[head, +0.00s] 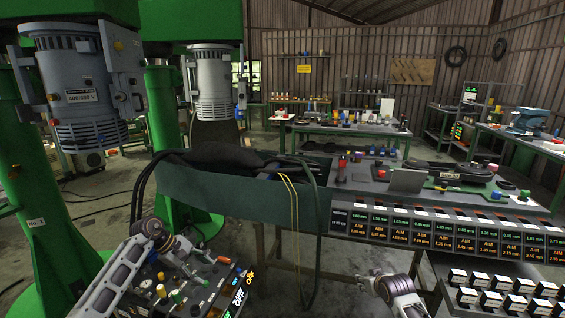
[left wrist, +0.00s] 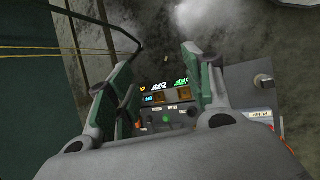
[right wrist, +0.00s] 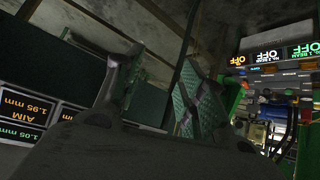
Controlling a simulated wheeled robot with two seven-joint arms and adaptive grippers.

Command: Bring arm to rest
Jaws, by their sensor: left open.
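My left arm (head: 120,270) comes in at the lower left of the head view, bent above a dark control panel (head: 190,292). My left gripper (left wrist: 158,62) is open and empty. Its green-padded fingers stand apart in the left wrist view, with the panel (left wrist: 168,114) seen beyond and between them. My right arm (head: 396,290) shows only in part at the bottom of the head view, in front of the bench; its fingers cannot be made out there. In the right wrist view my right gripper (right wrist: 158,76) has its green-padded fingers apart with nothing between them.
A bench with rows of labelled "AIM" displays (head: 440,238) stands in front. A dark green bin (head: 245,197) has cables and yellow cords hanging over its edge. Green machines with grey motors (head: 78,95) stand at left. Open floor (head: 340,280) shows between the arms.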

